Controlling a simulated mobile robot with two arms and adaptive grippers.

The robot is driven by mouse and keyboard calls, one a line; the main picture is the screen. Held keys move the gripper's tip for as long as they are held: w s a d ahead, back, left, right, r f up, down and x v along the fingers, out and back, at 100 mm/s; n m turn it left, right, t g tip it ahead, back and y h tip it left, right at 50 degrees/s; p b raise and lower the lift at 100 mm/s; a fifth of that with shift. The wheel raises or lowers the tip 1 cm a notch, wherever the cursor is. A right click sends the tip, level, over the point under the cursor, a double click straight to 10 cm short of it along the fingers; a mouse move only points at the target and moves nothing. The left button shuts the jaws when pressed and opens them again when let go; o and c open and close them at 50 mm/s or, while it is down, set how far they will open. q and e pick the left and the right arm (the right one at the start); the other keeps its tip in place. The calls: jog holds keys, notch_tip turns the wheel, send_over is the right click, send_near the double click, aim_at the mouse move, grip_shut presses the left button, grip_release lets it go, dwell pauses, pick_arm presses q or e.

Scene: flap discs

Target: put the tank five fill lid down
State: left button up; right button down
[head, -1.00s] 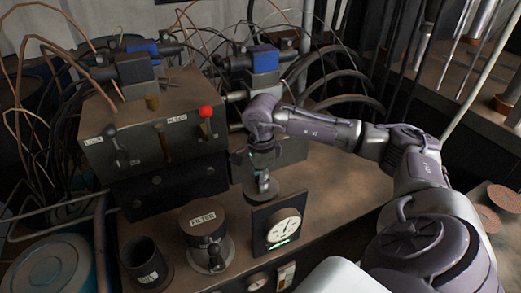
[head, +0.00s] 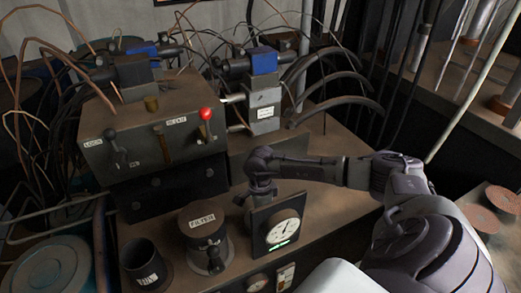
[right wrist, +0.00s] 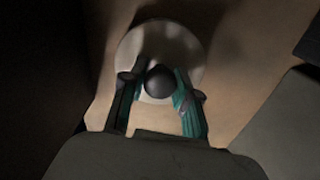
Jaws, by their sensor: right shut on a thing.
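In the right wrist view a round, pale grey lid (right wrist: 185,52) with a dark ball knob (right wrist: 158,81) shows below my right gripper (right wrist: 158,90). Its two fingers are shut on the knob from both sides. In the head view my right gripper (head: 259,188) points down behind the square dial gauge (head: 279,234). The gauge hides the fingertips and the lid there. I cannot tell whether the lid touches the surface under it. My left gripper is not in view.
A canister labelled FILTER (head: 204,239) and an open dark cup (head: 145,264) stand left of the gauge. Behind them is a control box with levers (head: 150,150). A valve block (head: 264,100) with cables stands at the back. The brown bench (head: 330,150) is clear behind my arm.

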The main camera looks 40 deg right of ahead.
jog(key=shift+f, duration=0.1)
jog(key=shift+f+b, duration=0.15)
jog(key=shift+b, duration=0.15)
jog(key=c, duration=0.9)
grip_release()
jog(key=shift+o, duration=0.2)
jog(key=shift+r, duration=0.25)
notch_tip(320, 180, up, 12)
jog(key=b, duration=0.1)
jog(key=shift+b, duration=0.3)
